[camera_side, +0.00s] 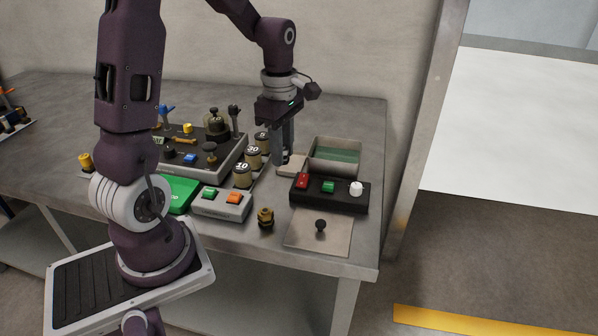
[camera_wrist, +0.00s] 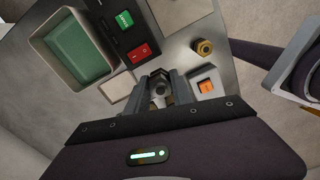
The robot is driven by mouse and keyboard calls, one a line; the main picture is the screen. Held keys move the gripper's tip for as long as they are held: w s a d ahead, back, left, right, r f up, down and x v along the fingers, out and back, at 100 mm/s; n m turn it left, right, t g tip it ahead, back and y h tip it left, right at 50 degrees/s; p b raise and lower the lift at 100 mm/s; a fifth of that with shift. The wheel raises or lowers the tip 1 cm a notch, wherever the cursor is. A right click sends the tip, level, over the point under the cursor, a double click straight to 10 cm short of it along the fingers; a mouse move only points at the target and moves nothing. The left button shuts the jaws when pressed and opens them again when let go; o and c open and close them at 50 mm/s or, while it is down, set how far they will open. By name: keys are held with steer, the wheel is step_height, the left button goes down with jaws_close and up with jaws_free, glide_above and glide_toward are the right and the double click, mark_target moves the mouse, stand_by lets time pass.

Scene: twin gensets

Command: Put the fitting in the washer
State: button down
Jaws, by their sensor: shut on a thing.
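My gripper (camera_side: 283,158) points down over the table, left of the green-bottomed tub. In the wrist view, its fingers (camera_wrist: 160,87) are closed on a small grey metal piece (camera_wrist: 158,90) with a dark round opening, which looks like the fitting. In the side view the fingers mostly hide this piece. The washer appears to be the grey open tub (camera_side: 358,148) with a green inside, at the back right; it also shows at upper left in the wrist view (camera_wrist: 45,42). The gripper is beside the tub, not over it.
A black box with red, green and white buttons (camera_side: 330,201) stands before the tub. A pale pad (camera_side: 296,163) lies by the fingers. A brass piece (camera_side: 265,218) stands near the front edge. Left are numbered canisters (camera_side: 243,174) and a grey two-button box (camera_side: 222,208).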

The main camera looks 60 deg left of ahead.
steer(key=w+a+r, duration=0.1)
steer(key=w+a, duration=0.1)
steer(key=w, duration=1.4)
steer(key=f, duration=0.9)
steer(key=shift+w+f, duration=0.25)
steer(key=shift+f, duration=0.1)
steer(key=c, duration=1.1)
jaws_free()
steer(key=shift+f, duration=0.1)
